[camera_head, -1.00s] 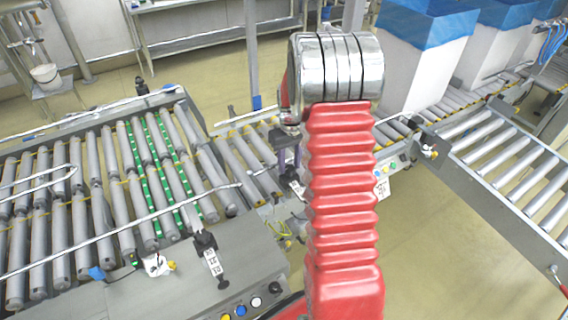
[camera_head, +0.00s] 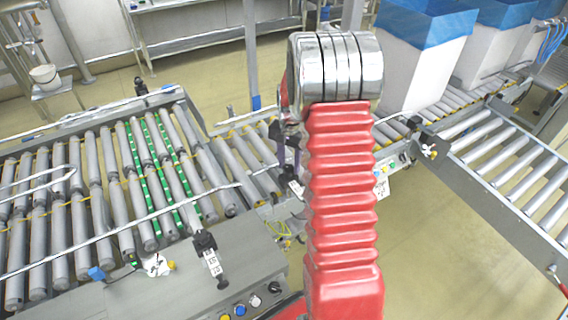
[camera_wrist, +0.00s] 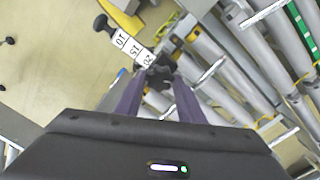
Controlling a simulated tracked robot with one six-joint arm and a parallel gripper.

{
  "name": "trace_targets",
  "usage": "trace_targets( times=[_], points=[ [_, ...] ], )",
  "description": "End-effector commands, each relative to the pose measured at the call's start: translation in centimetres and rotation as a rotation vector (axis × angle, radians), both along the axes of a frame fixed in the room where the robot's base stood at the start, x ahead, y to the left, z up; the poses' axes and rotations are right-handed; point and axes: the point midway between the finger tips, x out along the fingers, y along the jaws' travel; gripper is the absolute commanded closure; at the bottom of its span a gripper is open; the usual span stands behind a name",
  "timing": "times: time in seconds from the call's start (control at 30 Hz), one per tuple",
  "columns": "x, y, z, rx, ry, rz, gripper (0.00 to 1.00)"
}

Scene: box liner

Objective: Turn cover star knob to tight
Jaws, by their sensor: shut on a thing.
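My gripper (camera_wrist: 158,80) has two purple fingers, one on each side of a dark star knob (camera_wrist: 160,73) in the wrist view. It is shut on this knob, and the fingers hide part of it. Beside the knob is a white scale plate (camera_wrist: 132,48) marked 10, 15, 20, with a round black knob at its far end. In the head view my red arm hides most of my gripper (camera_head: 291,150); a purple part shows at its left edge. The star knob cannot be made out there, and the pictures do not show how tight it is.
A second black knob (camera_head: 204,241) with a scale plate sits on the near grey panel. A roller conveyor (camera_head: 90,190) with green strips is at left. White boxes with blue liners (camera_head: 425,60) stand at the upper right. Metal rails run close to my gripper.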

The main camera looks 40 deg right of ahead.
Motion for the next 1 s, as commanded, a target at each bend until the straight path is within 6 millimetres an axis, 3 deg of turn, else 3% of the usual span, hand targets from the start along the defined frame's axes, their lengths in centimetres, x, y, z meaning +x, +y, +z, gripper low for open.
trace_targets(
  times=[0.5,1.0],
  points=[
    [0.01,0.54,-0.24,0.007,0.005,-0.433,0.88],
    [0.13,0.49,-0.22,0.006,0.002,-0.553,0.88]
  ],
)
